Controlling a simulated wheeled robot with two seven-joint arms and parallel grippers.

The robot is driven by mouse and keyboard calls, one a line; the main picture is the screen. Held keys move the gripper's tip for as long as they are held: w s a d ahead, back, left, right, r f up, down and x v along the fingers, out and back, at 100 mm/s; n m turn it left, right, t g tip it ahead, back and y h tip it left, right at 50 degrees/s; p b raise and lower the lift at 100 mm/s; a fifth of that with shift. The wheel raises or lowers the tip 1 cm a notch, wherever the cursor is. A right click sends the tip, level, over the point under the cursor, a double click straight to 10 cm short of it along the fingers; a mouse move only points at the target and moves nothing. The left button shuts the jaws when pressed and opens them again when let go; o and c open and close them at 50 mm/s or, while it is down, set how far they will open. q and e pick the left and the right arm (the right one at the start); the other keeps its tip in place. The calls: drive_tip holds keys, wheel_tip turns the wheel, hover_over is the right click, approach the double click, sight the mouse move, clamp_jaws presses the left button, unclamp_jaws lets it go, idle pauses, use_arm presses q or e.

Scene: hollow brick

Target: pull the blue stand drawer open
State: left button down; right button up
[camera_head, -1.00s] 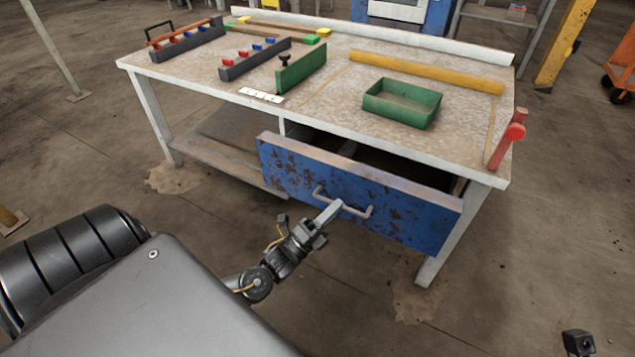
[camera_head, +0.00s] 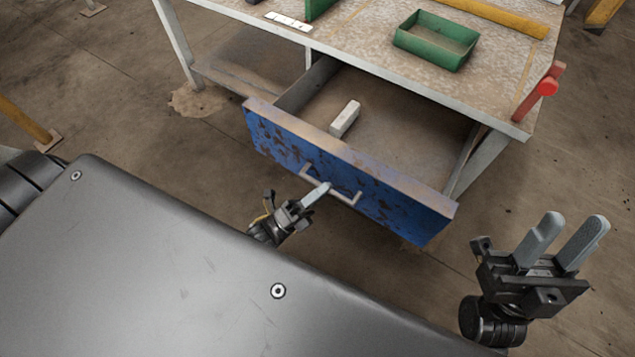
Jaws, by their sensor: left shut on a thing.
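The blue drawer (camera_head: 270,137) with worn paint stands well out from under the white workbench, and its inside shows. A pale block (camera_head: 345,118) lies in it. The grey drawer handle (camera_head: 345,198) is a bar on the drawer front. My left gripper (camera_head: 318,190) is shut on the handle near its left part; its fingers hide some of the bar. My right gripper (camera_head: 567,232) is at the lower right, open and empty, with its two grey fingers apart, clear of the drawer.
The workbench top (camera_head: 375,50) carries a green tray (camera_head: 436,40) and a yellow bar (camera_head: 490,15). A red lever (camera_head: 546,88) stands at its right corner. Bare floor lies around the drawer.

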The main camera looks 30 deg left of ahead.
use_arm(q)
drive_tip(key=c, duration=1.5)
unclamp_jaws()
drive_tip(key=v, duration=1.1)
